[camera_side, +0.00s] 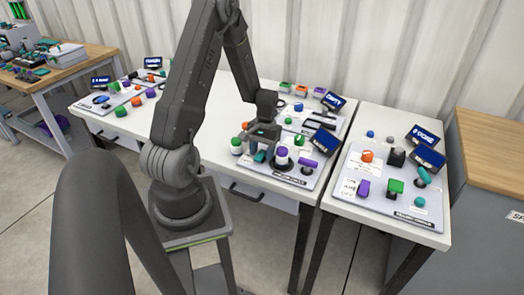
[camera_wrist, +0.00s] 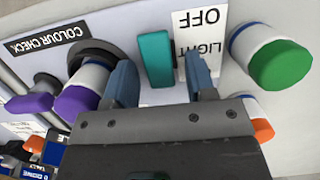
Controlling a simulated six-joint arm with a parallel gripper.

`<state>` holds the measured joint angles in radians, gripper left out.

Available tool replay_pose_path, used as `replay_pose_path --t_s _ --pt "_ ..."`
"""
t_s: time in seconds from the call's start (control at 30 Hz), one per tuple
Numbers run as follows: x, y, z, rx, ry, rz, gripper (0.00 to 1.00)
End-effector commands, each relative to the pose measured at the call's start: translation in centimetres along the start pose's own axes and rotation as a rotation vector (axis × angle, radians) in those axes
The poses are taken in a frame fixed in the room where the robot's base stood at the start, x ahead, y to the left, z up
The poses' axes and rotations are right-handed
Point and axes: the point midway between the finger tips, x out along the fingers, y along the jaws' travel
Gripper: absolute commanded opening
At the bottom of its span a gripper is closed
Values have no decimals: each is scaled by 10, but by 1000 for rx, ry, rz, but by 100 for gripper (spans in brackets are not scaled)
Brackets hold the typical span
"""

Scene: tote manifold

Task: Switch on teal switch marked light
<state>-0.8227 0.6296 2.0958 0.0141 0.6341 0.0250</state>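The teal switch (camera_wrist: 156,58) is an upright block on a pale panel in the wrist view. A white label (camera_wrist: 200,22) beside it reads LIGHT and OFF, upside down, with LIGHT partly covered by a finger. My gripper (camera_wrist: 160,80) is open, with one blue-grey finger on each side of the switch and a visible gap on both sides. Nothing is held. In the side view my gripper (camera_side: 264,133) is low over the panel's left part, and the teal switch (camera_side: 260,157) shows just below it. I cannot tell the switch's position.
A green-capped knob (camera_wrist: 280,64) and an orange part (camera_wrist: 262,129) stand to the right in the wrist view. A purple-and-white knob (camera_wrist: 80,92) is close to the left finger, with a purple lever (camera_wrist: 30,103) beyond.

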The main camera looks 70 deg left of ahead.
Motion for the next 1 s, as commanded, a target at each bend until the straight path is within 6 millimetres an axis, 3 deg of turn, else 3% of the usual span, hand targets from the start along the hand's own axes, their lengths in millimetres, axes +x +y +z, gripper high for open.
replay_pose_path --t_s 0.37,0.47,0.8,1.0 --pt "-8 0 -1 0 5 0 53" --pt "-22 0 -2 0 7 0 53" --pt "-97 0 -1 0 8 0 53" --pt "-127 0 0 0 3 0 53"
